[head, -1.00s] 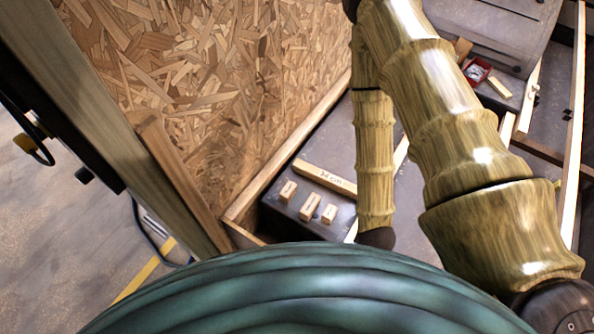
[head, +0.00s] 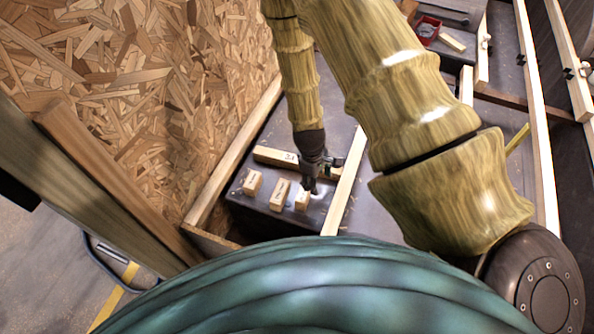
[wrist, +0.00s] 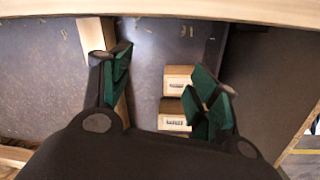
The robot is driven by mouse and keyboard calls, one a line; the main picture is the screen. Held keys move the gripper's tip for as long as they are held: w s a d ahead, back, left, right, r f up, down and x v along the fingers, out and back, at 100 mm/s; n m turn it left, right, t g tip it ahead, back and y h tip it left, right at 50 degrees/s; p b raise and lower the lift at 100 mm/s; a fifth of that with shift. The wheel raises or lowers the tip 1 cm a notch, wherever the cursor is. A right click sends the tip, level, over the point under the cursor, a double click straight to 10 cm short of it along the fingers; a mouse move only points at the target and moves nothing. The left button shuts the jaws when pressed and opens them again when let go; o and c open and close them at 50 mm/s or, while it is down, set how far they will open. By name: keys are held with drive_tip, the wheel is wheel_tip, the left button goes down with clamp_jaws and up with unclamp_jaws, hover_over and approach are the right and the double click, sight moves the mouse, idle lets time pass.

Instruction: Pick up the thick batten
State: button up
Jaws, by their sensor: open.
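A long pale batten with dark writing (head: 275,157) lies on the dark floor of the wheel-arch bay. Three short labelled blocks lie in a row in front of it: a left block (head: 252,183), a middle block (head: 280,195) and a right block (head: 302,200). None is plainly marked as thick. My gripper (head: 322,178) is over the batten's right end and close to the right block. In the wrist view its green-padded fingers are spread with nothing held. The long batten (wrist: 93,36) passes behind the left finger; two blocks (wrist: 179,79) (wrist: 172,122) lie near the right finger, partly covered.
A chipboard wall (head: 150,90) rises on the left. A pale timber rail (head: 343,185) runs just right of the pieces. A red box (head: 427,30) and another wood piece (head: 453,42) are at the back. My arm covers much of the middle.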

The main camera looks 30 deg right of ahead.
drive_tip(key=w+d+n+b, duration=0.15)
drive_tip(key=w+b, duration=0.25)
drive_tip(key=w, duration=0.4)
drive_tip(key=n+y+b, duration=0.2)
drive_tip(key=b, duration=0.2)
approach(288, 160)
drive_tip(key=s+d, duration=0.3)
drive_tip(key=shift+t, duration=0.3)
drive_tip(key=shift+w+f+b, duration=0.2)
drive_tip(key=shift+f+b, duration=0.15)
drive_tip(key=shift+f, duration=1.4)
drive_tip(key=shift+w+f+b, duration=0.2)
drive_tip(key=shift+f+b, duration=0.2)
drive_tip(key=shift+f, duration=1.3)
drive_tip(key=shift+w+f+b, duration=0.2)
drive_tip(key=shift+f+b, duration=0.15)
drive_tip(key=shift+f, duration=1.4)
drive_tip(key=c, duration=1.3)
